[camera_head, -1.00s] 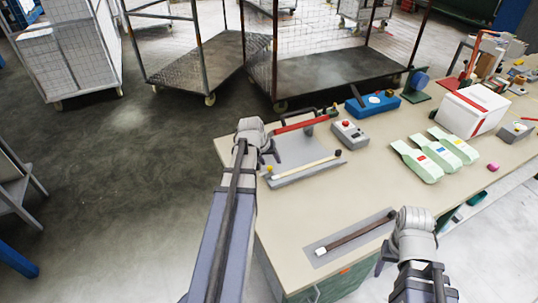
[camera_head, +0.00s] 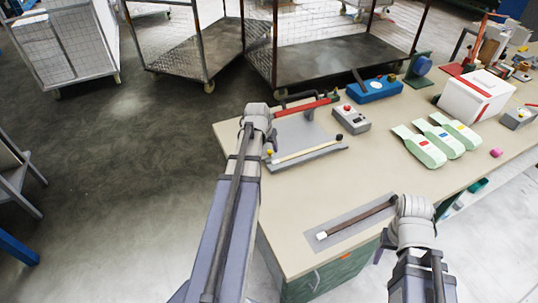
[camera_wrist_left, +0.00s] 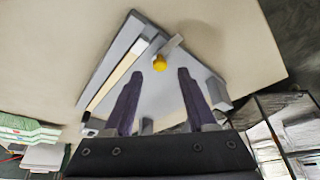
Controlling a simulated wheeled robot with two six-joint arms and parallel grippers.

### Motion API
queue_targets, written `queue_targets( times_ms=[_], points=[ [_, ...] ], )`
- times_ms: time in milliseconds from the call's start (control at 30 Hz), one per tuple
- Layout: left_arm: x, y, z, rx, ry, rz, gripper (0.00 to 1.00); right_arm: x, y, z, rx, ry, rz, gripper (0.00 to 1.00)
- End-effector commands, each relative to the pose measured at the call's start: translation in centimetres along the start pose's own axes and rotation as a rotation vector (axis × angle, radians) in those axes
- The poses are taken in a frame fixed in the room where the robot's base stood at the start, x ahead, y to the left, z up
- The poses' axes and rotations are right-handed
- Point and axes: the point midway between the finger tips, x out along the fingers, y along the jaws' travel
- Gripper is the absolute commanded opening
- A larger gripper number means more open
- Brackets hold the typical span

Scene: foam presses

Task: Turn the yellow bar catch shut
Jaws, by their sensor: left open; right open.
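The yellow bar catch shows in the left wrist view as a yellow knob (camera_wrist_left: 160,63) at one end of a short grey bar, near the edge of a grey press plate (camera_wrist_left: 130,60). The knob also shows in the head view (camera_head: 269,153), beside my left gripper. My left gripper (camera_wrist_left: 172,70) is open and empty. A cream bar (camera_head: 305,152) lies along the plate's near edge. My right gripper (camera_head: 388,240) is open, at the bench's front edge; its fingers are mostly hidden.
A red-handled lever (camera_head: 303,107) is behind the plate. A grey button box (camera_head: 351,119) stands to its right. A second grey plate with a brown bar (camera_head: 355,222) lies near my right gripper. Green-white tools (camera_head: 430,150) and a white box (camera_head: 473,97) are further right.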

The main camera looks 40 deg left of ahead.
Motion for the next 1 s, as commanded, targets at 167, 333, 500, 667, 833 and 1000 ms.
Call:
queue_targets(
  times_ms=[167, 333, 500, 667, 833, 1000],
  points=[
    [2.7, 0.0, 0.1, 0.0, 0.0, 0.0, 0.57, 2.5, -0.2, -0.1, 0.0, 0.0, 0.0, 0.62],
    [3.2, 0.0, 0.0, 0.0, 0.0, 0.0, 0.57, 2.9, -0.3, -0.2, 0.0, 0.0, 0.0, 0.62],
    [3.0, 0.0, 0.0, 0.0, 0.0, 0.0, 0.57, 2.8, -0.3, -0.2, 0.0, 0.0, 0.0, 0.62],
    [3.0, 0.0, 0.0, 0.0, 0.0, 0.0, 0.43, 2.8, -0.3, -0.2, 0.0, 0.0, 0.0, 0.62],
    [3.0, 0.0, 0.0, 0.0, 0.0, 0.0, 0.24, 2.8, -0.3, -0.2, 0.0, 0.0, 0.0, 0.62],
    [3.0, 0.0, 0.0, 0.0, 0.0, 0.0, 0.05, 2.8, -0.3, -0.2, 0.0, 0.0, 0.0, 0.62]
  ],
)
